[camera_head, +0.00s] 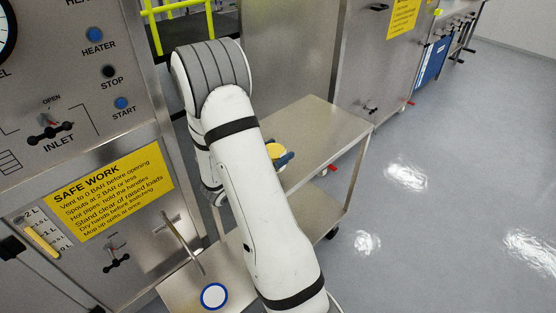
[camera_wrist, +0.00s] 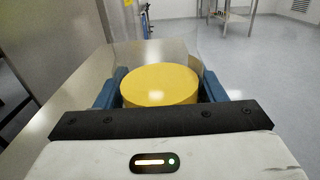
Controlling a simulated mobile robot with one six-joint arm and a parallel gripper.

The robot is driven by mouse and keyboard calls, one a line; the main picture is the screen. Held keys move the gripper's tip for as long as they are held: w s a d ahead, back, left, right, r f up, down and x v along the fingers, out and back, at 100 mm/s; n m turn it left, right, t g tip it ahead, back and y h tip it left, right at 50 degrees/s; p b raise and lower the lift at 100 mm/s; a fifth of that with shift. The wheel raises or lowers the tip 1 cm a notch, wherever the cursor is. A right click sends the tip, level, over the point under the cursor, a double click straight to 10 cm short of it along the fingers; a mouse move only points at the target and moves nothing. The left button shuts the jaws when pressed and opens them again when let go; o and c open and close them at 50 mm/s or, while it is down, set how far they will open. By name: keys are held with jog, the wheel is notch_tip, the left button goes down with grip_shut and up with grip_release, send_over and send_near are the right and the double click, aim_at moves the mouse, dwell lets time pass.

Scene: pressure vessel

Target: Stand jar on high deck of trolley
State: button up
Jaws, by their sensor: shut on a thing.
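The jar shows as a round yellow lid (camera_wrist: 160,86) in the wrist view, between the blue fingers of my gripper (camera_wrist: 158,92). My gripper is shut on the jar. In the head view a bit of the yellow lid (camera_head: 276,152) and a blue finger show past my white arm, which hides the rest. The jar is over the near left part of the trolley's high deck (camera_head: 318,122), a bare steel top. Its body and base are hidden, so I cannot tell if it touches the deck. The lid looks about level.
The trolley's lower deck (camera_head: 325,218) is below. A steel shelf (camera_head: 180,292) with a blue-ringed white disc (camera_head: 214,296) is at the front. The control panel (camera_head: 75,130) with valve handles rises at left. Steel cabinets stand behind the trolley. The floor at right is clear.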

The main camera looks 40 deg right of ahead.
jog(key=shift+s+f, duration=0.1)
jog(key=shift+f, duration=1.8)
jog(key=shift+f, duration=0.2)
jog(key=o, duration=1)
jog(key=shift+o, duration=0.2)
